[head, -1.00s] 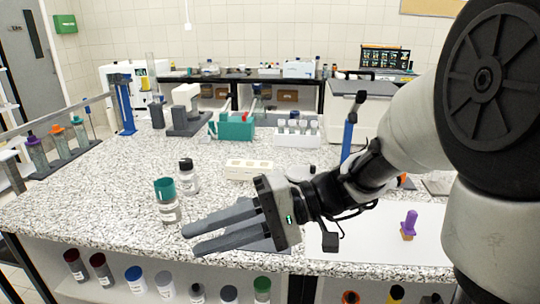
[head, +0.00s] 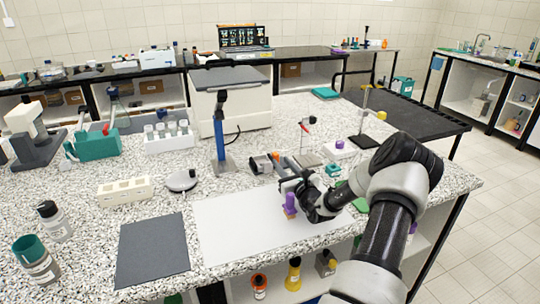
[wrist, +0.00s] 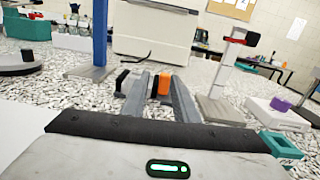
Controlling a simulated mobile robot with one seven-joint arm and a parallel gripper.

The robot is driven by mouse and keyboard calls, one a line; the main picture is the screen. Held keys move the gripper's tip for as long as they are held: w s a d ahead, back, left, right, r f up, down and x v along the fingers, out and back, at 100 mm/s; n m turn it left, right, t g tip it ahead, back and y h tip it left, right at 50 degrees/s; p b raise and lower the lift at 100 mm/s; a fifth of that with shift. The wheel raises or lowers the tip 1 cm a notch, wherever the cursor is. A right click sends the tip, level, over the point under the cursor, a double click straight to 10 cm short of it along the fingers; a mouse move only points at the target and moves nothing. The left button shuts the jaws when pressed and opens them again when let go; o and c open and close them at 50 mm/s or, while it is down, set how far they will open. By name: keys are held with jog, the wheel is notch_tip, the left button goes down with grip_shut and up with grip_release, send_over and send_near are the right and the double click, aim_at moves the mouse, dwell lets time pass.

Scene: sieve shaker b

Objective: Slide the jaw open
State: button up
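A small device with a grey-and-black block (head: 261,164) and an orange part (head: 277,161) sits on the speckled bench behind the white mat. I take it to hold the jaw, but cannot tell which part slides. In the wrist view the orange part (wrist: 165,83) shows between my finger tips, and a black upright piece (wrist: 122,80) stands just left of the left finger. My gripper (head: 286,184) points toward the device from its near side; the fingers (wrist: 160,92) are apart. I cannot tell whether they touch the orange part.
A purple-handled piece (head: 290,204) stands on the white mat (head: 235,236), close by my gripper. A blue post (head: 220,140) rises left of the device. A stand with a red-and-black clamp (head: 307,124) is behind on the right. The dark mat (head: 152,250) is bare.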

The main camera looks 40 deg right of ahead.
aim_at(277, 155)
jog(key=shift+s+d+f+m+h, duration=0.15)
jog(key=shift+d+f+m+h, duration=0.2)
jog(key=shift+d+f, duration=0.25)
jog(key=shift+w+f, duration=0.1)
jog(key=shift+w, duration=0.1)
jog(key=x, duration=0.7)
jog(key=shift+f, duration=0.1)
jog(key=shift+c, duration=0.6)
jog(key=shift+d+b, duration=0.15)
jog(key=shift+b, duration=0.15)
grip_shut()
